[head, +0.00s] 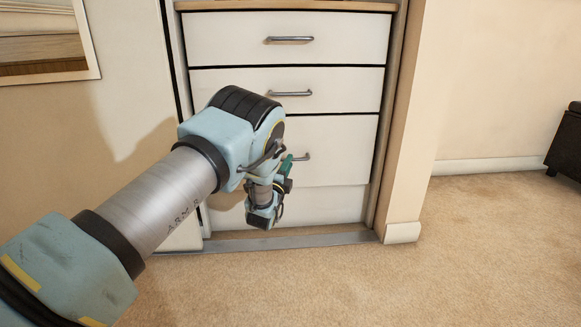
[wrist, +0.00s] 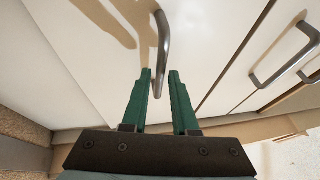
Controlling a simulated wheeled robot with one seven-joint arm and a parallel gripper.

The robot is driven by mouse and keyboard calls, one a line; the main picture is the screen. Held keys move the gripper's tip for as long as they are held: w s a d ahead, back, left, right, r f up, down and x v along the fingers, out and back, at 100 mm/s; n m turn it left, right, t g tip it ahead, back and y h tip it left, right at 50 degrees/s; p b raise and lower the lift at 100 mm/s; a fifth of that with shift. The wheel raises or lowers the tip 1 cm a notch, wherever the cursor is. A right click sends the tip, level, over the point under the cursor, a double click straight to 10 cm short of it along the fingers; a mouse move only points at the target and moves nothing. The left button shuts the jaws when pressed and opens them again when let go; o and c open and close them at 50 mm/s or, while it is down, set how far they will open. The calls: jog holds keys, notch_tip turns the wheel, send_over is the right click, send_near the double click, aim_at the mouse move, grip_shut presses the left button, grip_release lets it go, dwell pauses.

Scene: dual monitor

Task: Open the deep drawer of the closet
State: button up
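The closet's deep drawer (head: 345,150) is the taller white front below two shallower drawers. It looks flush with the fronts above. Its metal bar handle (head: 303,157) is partly hidden behind my wrist in the head view. My gripper (head: 289,160) is at this handle. In the wrist view the green fingers of my gripper (wrist: 160,73) are apart, and the lower end of the handle (wrist: 163,45) shows in the gap between them. The handle does not look clamped. I cannot tell how deep it sits between the fingers.
Two shallower drawers with bar handles (head: 290,39) (head: 291,93) are above, both shut. A white base panel (head: 330,205) lies below the deep drawer. A wall edge (head: 401,140) stands at the right. Open carpet (head: 480,240) lies in front and right. A dark piece of furniture (head: 567,140) is far right.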

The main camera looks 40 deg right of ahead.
jog(key=shift+b+x, duration=0.4)
jog(key=shift+x, duration=1)
jog(key=shift+c, duration=0.2)
grip_shut()
